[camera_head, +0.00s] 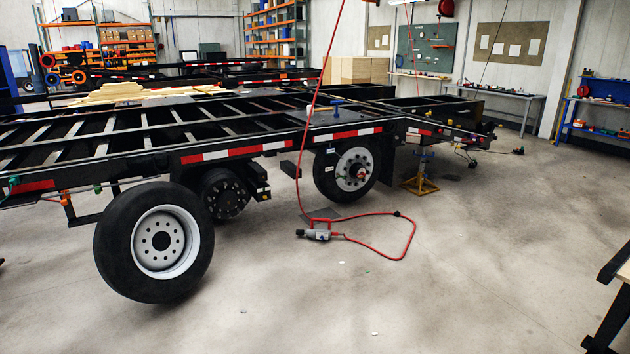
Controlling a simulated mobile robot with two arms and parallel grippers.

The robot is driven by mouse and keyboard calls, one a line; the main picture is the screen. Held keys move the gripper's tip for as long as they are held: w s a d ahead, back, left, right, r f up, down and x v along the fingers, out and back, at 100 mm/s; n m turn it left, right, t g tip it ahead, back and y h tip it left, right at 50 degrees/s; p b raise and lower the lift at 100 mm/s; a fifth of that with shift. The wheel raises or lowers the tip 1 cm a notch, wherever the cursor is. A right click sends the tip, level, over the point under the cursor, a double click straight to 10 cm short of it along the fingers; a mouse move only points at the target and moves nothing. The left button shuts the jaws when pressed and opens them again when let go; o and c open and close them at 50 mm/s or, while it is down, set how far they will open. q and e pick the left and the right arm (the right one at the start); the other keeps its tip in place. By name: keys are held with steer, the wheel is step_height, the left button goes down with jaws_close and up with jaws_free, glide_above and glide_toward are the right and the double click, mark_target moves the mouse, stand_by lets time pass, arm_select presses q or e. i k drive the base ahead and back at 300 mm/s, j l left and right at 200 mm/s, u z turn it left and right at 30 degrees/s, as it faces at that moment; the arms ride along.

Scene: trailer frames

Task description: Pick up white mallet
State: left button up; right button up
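I cannot make out a white mallet anywhere in the head view. Neither of my grippers shows in this view. Small items on the far benches and shelves are too small to identify.
A black trailer frame (235,153) spans the left and middle. A loose wheel (160,242) stands in front of it. A red hose (407,246) and a grey tool (318,235) lie on the floor. A table edge (616,258) shows at right. The floor between is mostly clear.

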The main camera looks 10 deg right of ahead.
mark_target(308, 108)
steer(key=i+l+z, duration=0.4)
steer(key=i, duration=0.45)
steer(key=i+z, duration=0.4)
steer(key=i, duration=2.05)
steer(key=i+l+u, duration=0.1)
steer(key=i, duration=1.45)
steer(key=i+u, duration=0.2)
steer(key=i, duration=0.3)
steer(key=i+l+u, duration=0.2)
steer(key=i, duration=0.3)
steer(key=i+l+u, duration=0.15)
steer(key=i, duration=0.3)
steer(key=i+l+u, duration=0.2)
steer(key=i+l, duration=0.15)
steer(key=i, duration=0.1)
